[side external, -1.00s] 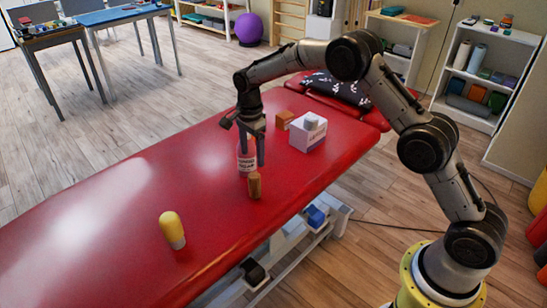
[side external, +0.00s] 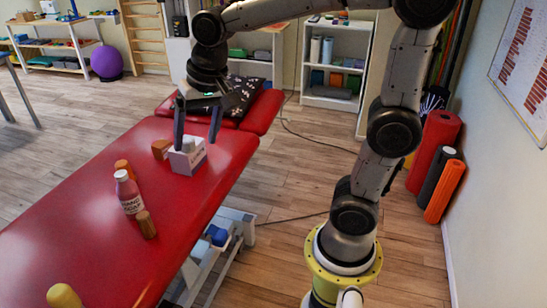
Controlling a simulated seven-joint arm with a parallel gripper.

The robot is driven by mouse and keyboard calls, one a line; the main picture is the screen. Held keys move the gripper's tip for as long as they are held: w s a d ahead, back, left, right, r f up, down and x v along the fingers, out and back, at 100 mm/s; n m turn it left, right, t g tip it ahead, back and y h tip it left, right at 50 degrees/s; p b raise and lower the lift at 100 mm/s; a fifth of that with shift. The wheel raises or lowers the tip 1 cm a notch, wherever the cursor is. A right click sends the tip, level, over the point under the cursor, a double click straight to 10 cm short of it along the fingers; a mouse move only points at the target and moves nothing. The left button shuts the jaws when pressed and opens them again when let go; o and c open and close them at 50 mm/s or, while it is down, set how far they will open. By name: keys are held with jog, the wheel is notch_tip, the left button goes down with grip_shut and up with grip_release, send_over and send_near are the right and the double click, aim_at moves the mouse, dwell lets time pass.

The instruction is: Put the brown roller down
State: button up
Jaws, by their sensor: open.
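A small brown roller (side external: 146,224) stands on end on the red treatment table (side external: 75,240), close to its right edge. A pink bottle (side external: 129,195) with a white label stands just behind and left of it. An orange-brown rounded object (side external: 122,166) shows partly behind the bottle. My gripper (side external: 196,143) is open, its two fingers pointing down with nothing between them. It is up and beyond the roller, apart from it. Its fingertips overlap the white box in the picture; its height above the box is hard to tell.
The white box (side external: 188,159) with a grey item (side external: 188,145) on top and a brown block (side external: 161,149) stand at the far part of the table. A yellow rounded object (side external: 64,296) is at the near left. A patterned dark pillow (side external: 235,98) lies at the head end. The table's middle left is bare.

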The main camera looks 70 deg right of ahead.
jog(key=s+f+n+t, duration=0.2)
jog(key=s+n, duration=0.4)
jog(key=s, duration=0.9)
jog(key=shift+s+d+n, duration=0.2)
jog(key=shift+n, duration=0.2)
jog(key=shift+o, duration=0.4)
jog(key=shift+s+f, duration=0.2)
jog(key=shift+s, duration=0.1)
